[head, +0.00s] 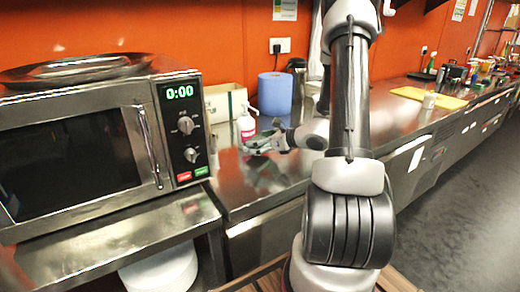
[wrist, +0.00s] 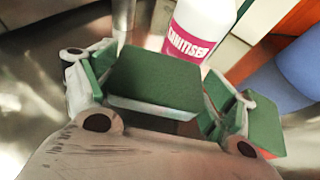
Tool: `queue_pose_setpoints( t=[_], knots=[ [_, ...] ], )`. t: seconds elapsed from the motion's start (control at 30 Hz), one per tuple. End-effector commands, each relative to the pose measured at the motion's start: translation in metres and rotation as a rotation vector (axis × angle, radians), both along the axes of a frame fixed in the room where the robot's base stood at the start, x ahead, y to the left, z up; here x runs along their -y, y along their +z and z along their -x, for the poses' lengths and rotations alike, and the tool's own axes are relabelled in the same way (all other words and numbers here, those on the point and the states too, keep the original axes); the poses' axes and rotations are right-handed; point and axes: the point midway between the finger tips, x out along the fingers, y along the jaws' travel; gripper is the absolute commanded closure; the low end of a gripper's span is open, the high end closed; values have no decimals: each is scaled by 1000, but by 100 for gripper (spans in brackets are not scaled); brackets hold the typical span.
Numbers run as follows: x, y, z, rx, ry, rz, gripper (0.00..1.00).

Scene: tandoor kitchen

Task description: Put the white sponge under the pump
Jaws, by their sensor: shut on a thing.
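A white sanitiser bottle (head: 246,128) with a pink-red label and a pump top stands on the steel counter beside the microwave. It also shows in the wrist view (wrist: 202,22), just beyond my gripper, with its top cut off. My gripper (head: 262,144) is low over the counter, close in front of the bottle. In the wrist view my gripper (wrist: 155,92) is shut on a flat block, which I take for the sponge (wrist: 155,78). The face I see is dark green with a thin pale edge; its other sides are hidden. I cannot tell whether it touches the bottle or counter.
A microwave (head: 100,140) with a metal tray (head: 75,68) on top stands at the left. A blue paper roll (head: 275,93) and an open carton (head: 225,102) are behind the bottle. A yellow board (head: 428,97) lies farther right. The counter front is clear.

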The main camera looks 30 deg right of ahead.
Motion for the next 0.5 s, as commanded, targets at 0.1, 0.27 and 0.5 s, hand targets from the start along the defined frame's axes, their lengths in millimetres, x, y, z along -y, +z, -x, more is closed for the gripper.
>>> queue_pose_setpoints(
  t=[0.1, 0.27, 0.5],
  knots=[
    [1, -21, 1, -4, -1, -4, 24],
    [1, -24, 1, 0, -1, 0, 24],
    [1, -27, 1, -1, -1, 0, 24]
  ],
)
